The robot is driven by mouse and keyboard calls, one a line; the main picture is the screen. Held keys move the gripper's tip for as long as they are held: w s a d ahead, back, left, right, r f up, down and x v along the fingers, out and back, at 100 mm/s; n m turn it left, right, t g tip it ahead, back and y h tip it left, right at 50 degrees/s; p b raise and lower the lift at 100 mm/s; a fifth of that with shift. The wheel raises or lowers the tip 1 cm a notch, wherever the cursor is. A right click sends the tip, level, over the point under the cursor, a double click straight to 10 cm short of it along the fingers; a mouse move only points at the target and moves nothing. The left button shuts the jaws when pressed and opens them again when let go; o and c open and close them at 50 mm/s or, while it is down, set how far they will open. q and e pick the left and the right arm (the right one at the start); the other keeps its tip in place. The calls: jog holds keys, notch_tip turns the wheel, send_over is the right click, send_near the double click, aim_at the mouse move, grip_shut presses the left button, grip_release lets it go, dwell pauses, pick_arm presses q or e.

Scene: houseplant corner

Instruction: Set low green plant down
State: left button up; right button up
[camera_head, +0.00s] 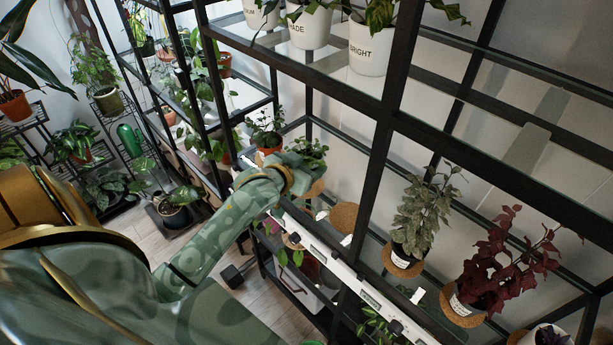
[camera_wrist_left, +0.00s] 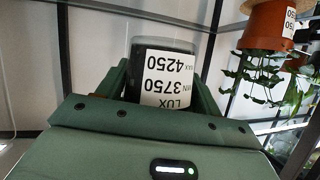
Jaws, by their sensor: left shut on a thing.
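My left gripper (camera_head: 298,180) reaches in from the left over the middle shelf. It is shut on a pot with a low green plant (camera_head: 310,148), whose leaves show just above the fingers. In the left wrist view the dark pot (camera_wrist_left: 140,80) with a white lux label, reading 3750 and 4250, sits between the green fingers (camera_wrist_left: 160,88). Most of the pot is hidden in the head view, and I cannot tell whether its base touches anything. An empty round cork mat (camera_head: 343,217) lies on the glass shelf just right of and below the gripper. My right gripper is not in view.
A terracotta-potted plant (camera_head: 265,135) stands close behind the gripper; an orange pot (camera_wrist_left: 268,25) shows in the wrist view. A grey-green plant (camera_head: 425,212) and a red-leaved plant (camera_head: 500,265) stand to the right. A black upright post (camera_head: 372,185) and the upper shelf's edge frame the space.

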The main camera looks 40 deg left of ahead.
pick_arm(q)
jog(key=w+a+f+b, duration=0.1)
jog(key=f, duration=0.1)
jog(key=w+a+f, duration=0.1)
jog(key=f, duration=0.1)
jog(key=w+a+f+b, duration=0.1)
jog(key=w, duration=0.1)
jog(key=shift+w+f+b, duration=0.1)
jog(key=shift+f+b, duration=0.2)
jog(key=shift+f, duration=0.1)
notch_tip(320, 180, down, 4)
jog(key=shift+w+a+r+b, duration=0.15)
jog(key=shift+r+b, duration=0.1)
jog(key=shift+b, duration=0.5)
jog(key=shift+r, duration=0.1)
jog(key=o, duration=1.1)
jog(key=shift+f, duration=0.2)
jog(key=shift+r, duration=0.1)
